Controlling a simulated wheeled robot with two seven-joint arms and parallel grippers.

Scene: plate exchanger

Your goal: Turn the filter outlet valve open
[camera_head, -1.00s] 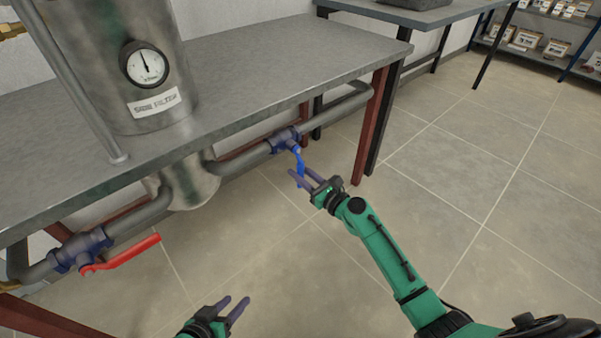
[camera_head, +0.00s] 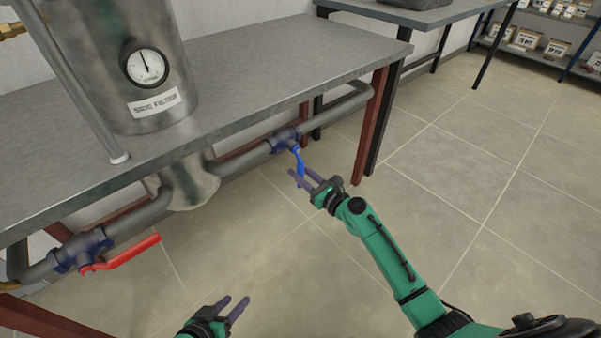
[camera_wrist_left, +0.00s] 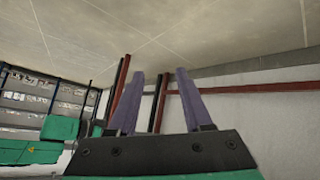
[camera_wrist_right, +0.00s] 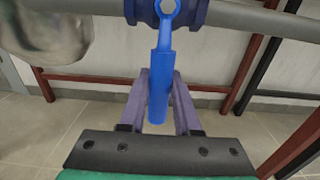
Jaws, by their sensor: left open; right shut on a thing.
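The outlet valve (camera_head: 284,139) sits on the grey pipe under the table, right of the side filter (camera_head: 150,85). Its blue lever (camera_head: 299,161) points out from the pipe, toward my right arm. My right gripper (camera_head: 306,180) is shut on the blue lever near its free end. In the right wrist view the blue lever (camera_wrist_right: 161,70) runs down from the valve body (camera_wrist_right: 187,12) to between the two fingers (camera_wrist_right: 158,98). My left gripper (camera_head: 234,307) is open and empty, low in front of the table. In the left wrist view its fingers (camera_wrist_left: 160,100) are apart with nothing between them.
A second valve (camera_head: 82,250) with a red lever (camera_head: 122,252) is on the pipe at the left. A round gauge (camera_head: 145,64) is on the filter. Red table legs (camera_head: 371,125) stand right of the blue lever. The tiled floor (camera_head: 480,220) at the right is clear.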

